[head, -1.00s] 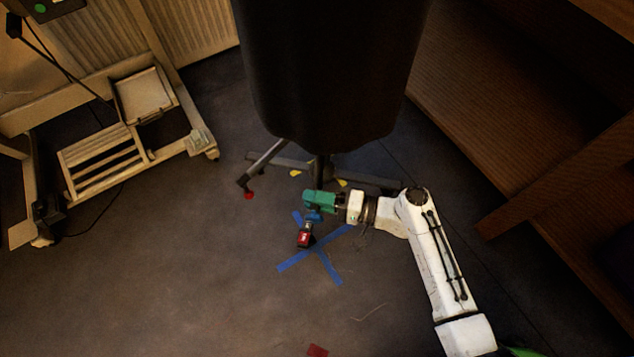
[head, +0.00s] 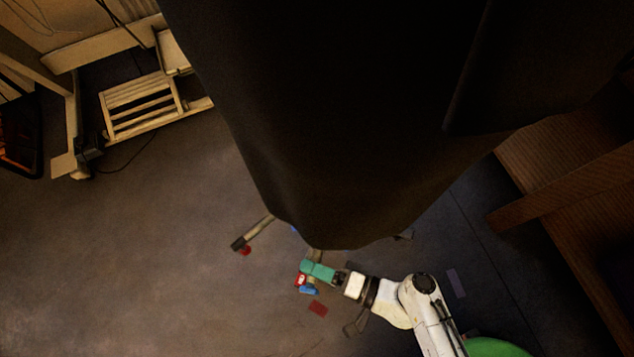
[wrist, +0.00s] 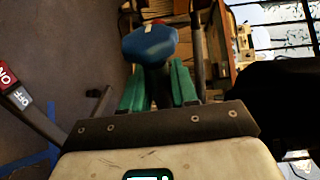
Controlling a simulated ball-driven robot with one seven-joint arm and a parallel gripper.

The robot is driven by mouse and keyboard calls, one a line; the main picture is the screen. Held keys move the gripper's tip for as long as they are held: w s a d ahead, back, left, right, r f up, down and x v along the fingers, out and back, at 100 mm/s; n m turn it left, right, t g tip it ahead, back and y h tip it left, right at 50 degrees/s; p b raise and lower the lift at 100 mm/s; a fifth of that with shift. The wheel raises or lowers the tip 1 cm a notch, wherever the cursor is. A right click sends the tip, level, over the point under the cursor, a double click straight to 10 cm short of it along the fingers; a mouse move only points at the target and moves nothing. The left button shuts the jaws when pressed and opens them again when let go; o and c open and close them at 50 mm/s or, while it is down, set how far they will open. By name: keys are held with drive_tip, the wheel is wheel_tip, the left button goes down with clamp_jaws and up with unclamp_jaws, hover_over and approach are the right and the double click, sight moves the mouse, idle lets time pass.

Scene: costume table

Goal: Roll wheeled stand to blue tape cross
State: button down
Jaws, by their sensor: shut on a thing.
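The wheeled stand carries a large dark draped cloth (head: 350,130) that fills the middle of the head view. One of its legs (head: 257,230) sticks out at the lower left, with a red part near its end. My green gripper (head: 316,271) is just below the cloth's hem. In the wrist view its fingers (wrist: 158,90) are closed around a dark stem under a blue knob (wrist: 150,43). A red and white ON/OFF pedal (wrist: 8,82) shows at left. Of the blue tape cross, a small blue patch (head: 295,230) shows by the hem; most is hidden. Blue tape also shows in the wrist view (wrist: 35,163).
Wooden furniture (head: 570,190) stands at the right and a pale slatted frame (head: 140,105) at upper left. The floor at lower left is clear.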

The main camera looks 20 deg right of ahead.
drive_tip(key=shift+s+a, duration=0.2)
drive_tip(key=shift+s, duration=0.05)
drive_tip(key=c, duration=1)
unclamp_jaws()
drive_tip(key=p+v, duration=0.2)
drive_tip(key=v, duration=0.8)
drive_tip(key=shift+s+d, duration=0.25)
drive_tip(key=shift+d, duration=0.05)
